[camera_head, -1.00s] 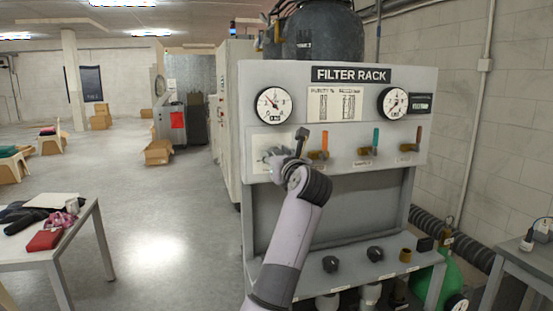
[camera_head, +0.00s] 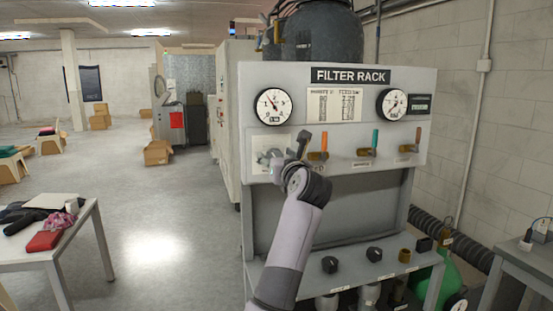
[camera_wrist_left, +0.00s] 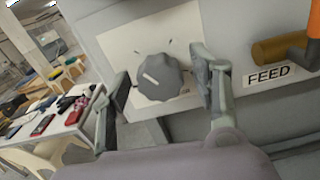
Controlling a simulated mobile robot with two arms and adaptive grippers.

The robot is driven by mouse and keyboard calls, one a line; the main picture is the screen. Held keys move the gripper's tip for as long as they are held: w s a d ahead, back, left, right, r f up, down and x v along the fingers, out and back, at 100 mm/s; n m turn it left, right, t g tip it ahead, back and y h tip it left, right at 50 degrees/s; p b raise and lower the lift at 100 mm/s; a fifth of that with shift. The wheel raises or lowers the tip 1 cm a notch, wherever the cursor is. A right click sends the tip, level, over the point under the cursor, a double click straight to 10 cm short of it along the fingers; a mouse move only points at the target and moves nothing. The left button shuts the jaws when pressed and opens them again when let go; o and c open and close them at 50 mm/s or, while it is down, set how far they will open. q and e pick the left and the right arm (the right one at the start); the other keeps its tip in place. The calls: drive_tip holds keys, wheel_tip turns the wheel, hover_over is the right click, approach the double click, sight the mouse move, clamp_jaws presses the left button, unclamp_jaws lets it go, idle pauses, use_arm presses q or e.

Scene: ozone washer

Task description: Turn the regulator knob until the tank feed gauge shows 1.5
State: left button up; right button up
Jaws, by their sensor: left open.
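The regulator knob (camera_wrist_left: 160,78) is a grey fluted knob with a pale pointer mark, on a white plate with tick marks. In the head view the plate (camera_head: 256,143) is at the rack's left, with the knob largely hidden by my left gripper (camera_head: 284,152). In the left wrist view that gripper (camera_wrist_left: 160,70) is open, one finger on each side of the knob, with a visible gap at the left finger. Contact at the right finger is unclear. A round white gauge (camera_head: 273,106) above the knob has its needle pointing up-left; its numbers are too small to read.
The filter rack (camera_head: 400,72) has a second gauge (camera_head: 392,103) at right. An orange-handled valve (camera_head: 323,146), marked FEED in the wrist view, sits right beside my gripper. More valves follow to its right. Black knobs (camera_head: 330,264) lie on the lower shelf. Open floor is at left.

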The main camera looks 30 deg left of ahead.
use_arm(q)
drive_tip(key=v, duration=1.2)
